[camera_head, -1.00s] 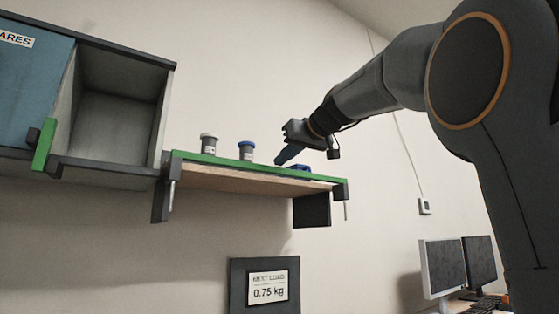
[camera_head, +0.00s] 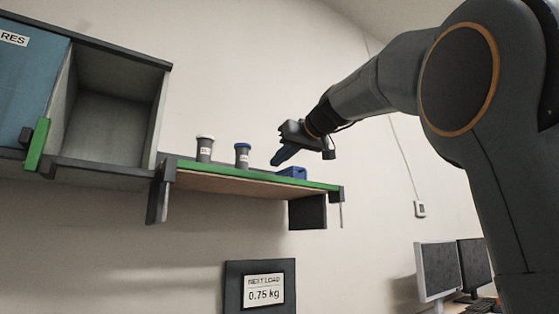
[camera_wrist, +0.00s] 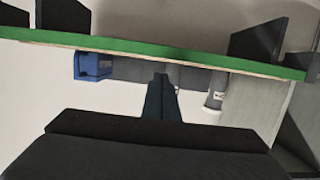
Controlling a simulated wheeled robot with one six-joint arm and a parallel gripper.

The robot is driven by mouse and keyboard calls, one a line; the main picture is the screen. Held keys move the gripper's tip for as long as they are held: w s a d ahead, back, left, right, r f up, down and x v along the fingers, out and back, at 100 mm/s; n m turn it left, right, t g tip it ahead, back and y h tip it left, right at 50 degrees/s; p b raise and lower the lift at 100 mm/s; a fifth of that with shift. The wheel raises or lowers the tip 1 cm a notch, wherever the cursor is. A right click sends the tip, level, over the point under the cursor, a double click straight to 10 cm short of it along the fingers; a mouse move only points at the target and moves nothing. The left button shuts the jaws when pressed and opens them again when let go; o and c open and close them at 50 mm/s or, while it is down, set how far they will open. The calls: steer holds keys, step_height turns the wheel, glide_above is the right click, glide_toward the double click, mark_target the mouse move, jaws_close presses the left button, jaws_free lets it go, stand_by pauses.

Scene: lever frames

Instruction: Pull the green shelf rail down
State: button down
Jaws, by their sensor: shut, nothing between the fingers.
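The green shelf rail (camera_head: 255,178) runs along the front edge of a shelf on the wall, sloping a little down to the right in the head view. In the wrist view the rail (camera_wrist: 150,48) crosses the top of the picture. My gripper (camera_head: 275,160) is shut and empty, just above the rail's right half in the head view. In the wrist view its fingertips (camera_wrist: 161,76) end just short of the rail's lower edge in the picture. I cannot tell whether they touch it.
On the shelf stand two grey jars (camera_head: 205,149) (camera_head: 242,155) and a blue bin (camera_head: 293,172). An open cabinet (camera_head: 108,110) hangs at left, with a green handle (camera_head: 37,145). Below is a sign (camera_head: 264,288) reading 0.75 kg. Monitors (camera_head: 435,270) stand at lower right.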

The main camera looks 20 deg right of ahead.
steer(key=r+b+v, duration=0.1)
steer(key=b+v, duration=0.1)
steer(key=v, duration=0.8)
steer(key=shift+r, duration=0.35)
steer(key=shift+s, duration=0.1)
